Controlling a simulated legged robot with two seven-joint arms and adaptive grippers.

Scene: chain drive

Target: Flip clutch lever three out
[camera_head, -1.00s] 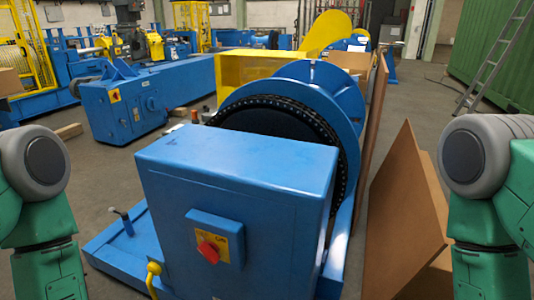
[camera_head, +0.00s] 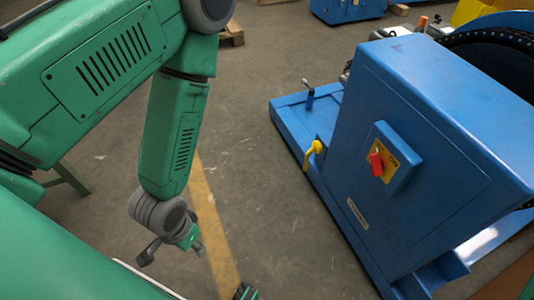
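The blue machine housing (camera_head: 430,130) stands at the right on a blue base (camera_head: 292,115). A small lever with a dark knob (camera_head: 309,88) stands up from this base. A yellow handle (camera_head: 315,148) sticks out at the housing's left side, nearer to me. I cannot tell which of them is clutch lever three. My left arm hangs down at the left, and its wrist and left gripper (camera_head: 185,240) are low, left of the base and apart from it. Its fingers are too small and turned to read.
A red rotary switch (camera_head: 377,163) on a yellow plate sits on the housing's front. The black chain wheel (camera_head: 495,50) is behind it. Bare floor with a yellow stripe (camera_head: 215,220) lies between my arm and the machine. A wooden pallet piece (camera_head: 232,34) lies farther back.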

